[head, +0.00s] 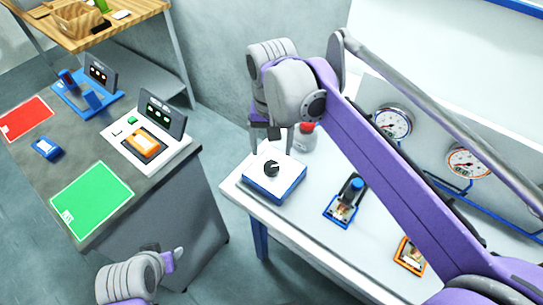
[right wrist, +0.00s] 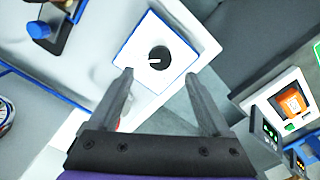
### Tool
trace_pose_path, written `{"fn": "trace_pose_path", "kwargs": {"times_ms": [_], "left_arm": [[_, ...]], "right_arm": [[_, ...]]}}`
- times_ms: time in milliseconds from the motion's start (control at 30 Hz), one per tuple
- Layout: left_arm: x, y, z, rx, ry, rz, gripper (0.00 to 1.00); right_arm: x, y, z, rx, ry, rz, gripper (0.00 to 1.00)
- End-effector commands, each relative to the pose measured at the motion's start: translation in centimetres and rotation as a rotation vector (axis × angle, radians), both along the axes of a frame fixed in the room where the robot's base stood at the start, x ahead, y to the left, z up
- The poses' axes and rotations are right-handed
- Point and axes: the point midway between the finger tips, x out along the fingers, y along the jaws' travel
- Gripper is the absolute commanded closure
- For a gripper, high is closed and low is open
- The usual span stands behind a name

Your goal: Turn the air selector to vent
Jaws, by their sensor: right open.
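The air selector is a black round knob (head: 271,169) on a white-topped box with blue sides (head: 287,183), at the left end of the white table. In the right wrist view the knob (right wrist: 160,58) has a white pointer mark toward picture left; no position labels are readable. My right gripper (head: 271,149) is open above the box, its fingers pointing down. In the right wrist view its fingertips (right wrist: 160,76) are spread wider than the knob, which appears beyond them, apparently not touched. My left gripper (head: 175,258) shows only partly at the bottom; its jaw opening is unclear.
A red-capped jar (head: 305,139) stands close behind the selector box. A blue-knobbed device (head: 346,203) and an orange-framed device (head: 410,256) lie to the right. Gauges (head: 392,122) are on the back panel. A dark counter (head: 55,165) with mats and devices stands left.

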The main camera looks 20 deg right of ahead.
Motion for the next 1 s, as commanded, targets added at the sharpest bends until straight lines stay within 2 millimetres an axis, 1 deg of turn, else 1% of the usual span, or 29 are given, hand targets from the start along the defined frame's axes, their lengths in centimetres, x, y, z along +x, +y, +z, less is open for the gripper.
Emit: {"fn": "trace_pose_path", "kwargs": {"times_ms": [33,100,200,300,1000], "left_arm": [[0.1,0.0,0.2,0.000,-0.001,0.000,0.50],[0.1,0.0,0.2,0.000,-0.001,0.000,0.50],[0.1,0.0,0.3,0.000,-0.002,0.000,0.50],[0.1,0.0,0.3,0.000,-0.002,0.000,0.50],[0.1,0.0,0.3,0.000,-0.002,0.000,0.50]], "right_arm": [[0.0,0.0,1.0,0.000,0.000,0.000,0.18],[0.0,0.0,2.1,0.000,0.000,0.000,0.18],[0.0,0.0,3.1,0.000,0.000,0.000,0.18],[0.0,0.0,3.5,0.000,0.000,0.000,0.18],[0.0,0.0,3.6,0.000,0.000,0.000,0.18]]}}
